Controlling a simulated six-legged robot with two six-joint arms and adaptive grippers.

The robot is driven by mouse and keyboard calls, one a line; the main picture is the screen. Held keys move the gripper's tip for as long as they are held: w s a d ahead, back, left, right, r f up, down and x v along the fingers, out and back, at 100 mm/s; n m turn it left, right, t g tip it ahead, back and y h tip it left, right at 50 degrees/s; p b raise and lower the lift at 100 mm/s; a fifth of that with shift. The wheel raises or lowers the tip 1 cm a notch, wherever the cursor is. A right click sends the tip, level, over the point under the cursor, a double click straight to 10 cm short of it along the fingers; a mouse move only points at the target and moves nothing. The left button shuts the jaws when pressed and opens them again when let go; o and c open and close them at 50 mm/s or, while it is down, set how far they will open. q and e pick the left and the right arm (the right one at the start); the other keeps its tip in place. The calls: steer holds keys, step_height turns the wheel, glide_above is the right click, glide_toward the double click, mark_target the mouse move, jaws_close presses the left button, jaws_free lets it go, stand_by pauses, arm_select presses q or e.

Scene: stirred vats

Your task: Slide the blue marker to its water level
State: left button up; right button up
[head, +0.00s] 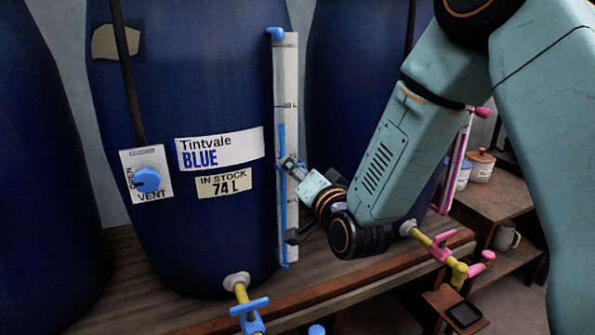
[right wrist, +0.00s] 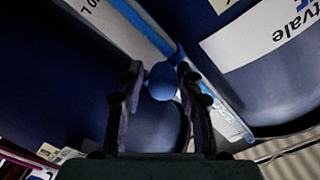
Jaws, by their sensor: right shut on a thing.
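The blue vat (head: 215,110) carries a Tintvale BLUE label and a 74 L stock tag. On its right side stands a sight gauge with a pale scale strip (head: 291,70) and a thin tube. Blue shows in the tube (head: 282,136) up to a little below the upper scale mark, above my gripper. My right gripper (head: 288,163) is at the gauge, around its middle. In the right wrist view its fingers (right wrist: 160,85) are shut on the round blue marker (right wrist: 162,82). In the head view the marker is mostly hidden by the fingers. My left gripper is out of view.
A blue vent knob (head: 147,179) and a yellow tap with a blue handle (head: 249,306) are on the vat. Another vat (head: 335,80) stands behind my right arm, with a pink-handled tap (head: 441,247). A side shelf (head: 490,200) holds pots and a mug.

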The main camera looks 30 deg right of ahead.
steer(key=shift+a, duration=0.1)
jaws_close()
steer(key=shift+r, duration=0.15)
steer(key=p, duration=0.7)
glide_toward(286, 120)
steer(key=w, duration=0.5)
steer(key=shift+w+d, duration=0.1)
steer(key=shift+d, duration=0.2)
steer(key=shift+o, duration=1.9)
jaws_free()
steer(key=shift+o, duration=0.9)
steer(key=shift+a, duration=0.2)
